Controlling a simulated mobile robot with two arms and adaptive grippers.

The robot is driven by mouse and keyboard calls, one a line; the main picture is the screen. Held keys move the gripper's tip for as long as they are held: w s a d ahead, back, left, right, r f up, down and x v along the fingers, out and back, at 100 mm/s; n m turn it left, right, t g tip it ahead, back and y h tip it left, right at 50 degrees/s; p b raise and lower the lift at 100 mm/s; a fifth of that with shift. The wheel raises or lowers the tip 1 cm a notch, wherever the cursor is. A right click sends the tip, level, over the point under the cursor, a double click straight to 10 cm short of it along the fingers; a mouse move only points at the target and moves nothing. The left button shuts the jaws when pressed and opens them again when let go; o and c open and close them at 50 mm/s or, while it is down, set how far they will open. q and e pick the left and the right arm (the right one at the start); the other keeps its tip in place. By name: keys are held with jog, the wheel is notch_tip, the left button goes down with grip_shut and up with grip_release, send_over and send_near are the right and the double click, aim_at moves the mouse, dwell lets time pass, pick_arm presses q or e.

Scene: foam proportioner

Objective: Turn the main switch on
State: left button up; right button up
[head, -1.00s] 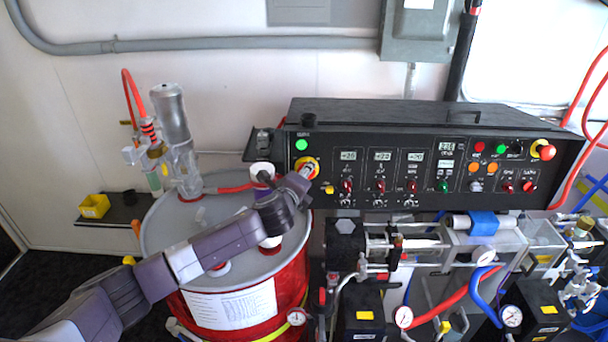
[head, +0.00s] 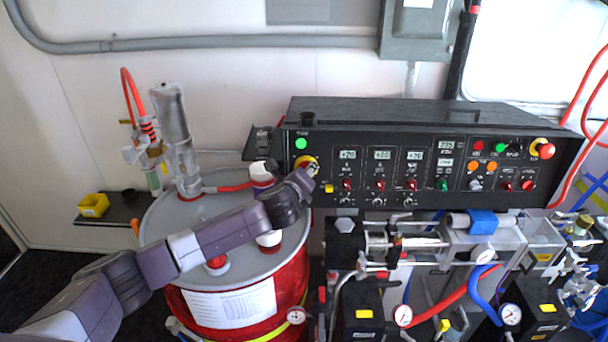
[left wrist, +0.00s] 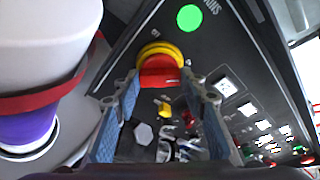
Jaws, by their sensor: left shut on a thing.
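The main switch (head: 308,163) is a red handle on a round yellow base at the left end of the black control panel. It also shows in the left wrist view (left wrist: 160,66), its red handle lying across between the fingers. My left gripper (left wrist: 160,80) is shut on this handle, one blue-padded finger at each side. In the head view my left gripper (head: 306,181) covers the lower part of the switch. A round green light (head: 301,144) just above the switch is lit. My right gripper is in neither view.
The control panel (head: 345,199) has lit displays and several knobs right of the switch. A red drum (head: 227,280) with a grey lid stands under my left arm. A white and purple fitting (left wrist: 45,60) is close beside my gripper. Pumps and hoses fill the lower right.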

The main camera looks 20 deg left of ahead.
pick_arm(q)
jog(key=o, duration=1.2)
jog(key=shift+c, duration=0.2)
jog(key=v, duration=1.2)
